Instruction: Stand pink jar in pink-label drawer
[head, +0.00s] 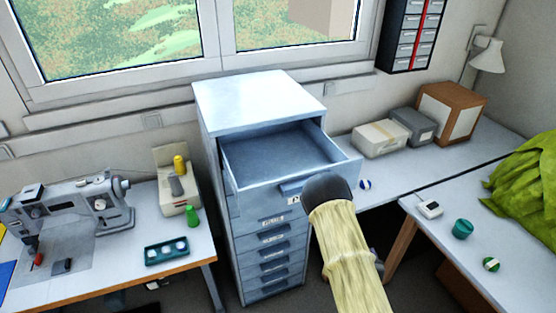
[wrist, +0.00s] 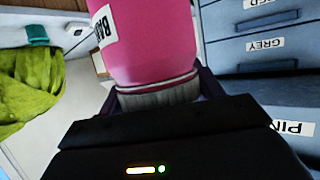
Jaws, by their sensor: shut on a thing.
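The pink jar (wrist: 140,45) fills the upper middle of the wrist view. It has a white label with dark letters, partly cut off, and a grey ribbed lid. My gripper (wrist: 158,96) is shut on the jar at its lid end. In the head view my arm hides the gripper and the jar. The open top drawer (head: 283,150) of the blue cabinet looks empty; its label is partly covered by my arm. In the wrist view a drawer front with a label starting "PIN" (wrist: 293,127) is at lower right, beside the jar.
Closed labelled drawers (head: 273,238) lie below the open one. A sewing-machine table (head: 110,282) stands at left. A right-hand table holds a teal pot (head: 462,229), a small white device (head: 430,208) and green cloth (head: 530,185). Boxes (head: 385,138) stand behind.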

